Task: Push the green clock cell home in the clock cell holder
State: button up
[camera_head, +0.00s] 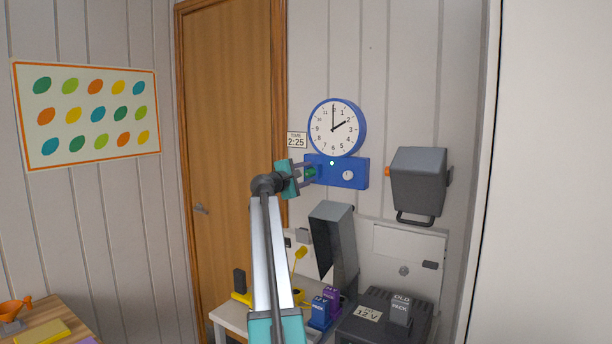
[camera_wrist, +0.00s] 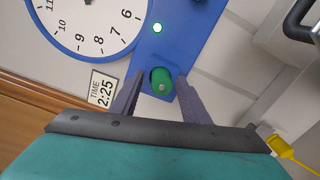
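The green clock cell (camera_wrist: 161,80) sits in an opening of the blue clock cell holder (camera_head: 349,173), under the wall clock (camera_head: 333,128). Its round end with a pale centre sticks out towards me; how deep it sits I cannot tell. The cell also shows in the head view (camera_head: 310,173). The holder also fills the top middle of the wrist view (camera_wrist: 185,35). My gripper (camera_wrist: 160,78) is open, one finger on each side of the cell, with a small gap at each side. A small lit green lamp (camera_wrist: 157,28) is on the holder.
A sign reading TIME 2:25 (camera_head: 296,140) is left of the holder. A grey box with a handle (camera_head: 418,180) hangs at right. Below are a grey upright device (camera_head: 333,240), blue (camera_head: 320,312) and purple (camera_head: 332,298) packs and a dark unit with a grey pack (camera_head: 400,310).

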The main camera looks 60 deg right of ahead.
jog(key=shift+a, duration=0.15)
jog(key=a+b, duration=0.1)
jog(key=a, duration=1.2)
jog(key=shift+a+b, duration=0.25)
jog(key=shift+b, duration=0.05)
jog(key=shift+w+f, duration=0.1)
dwell(0.7)
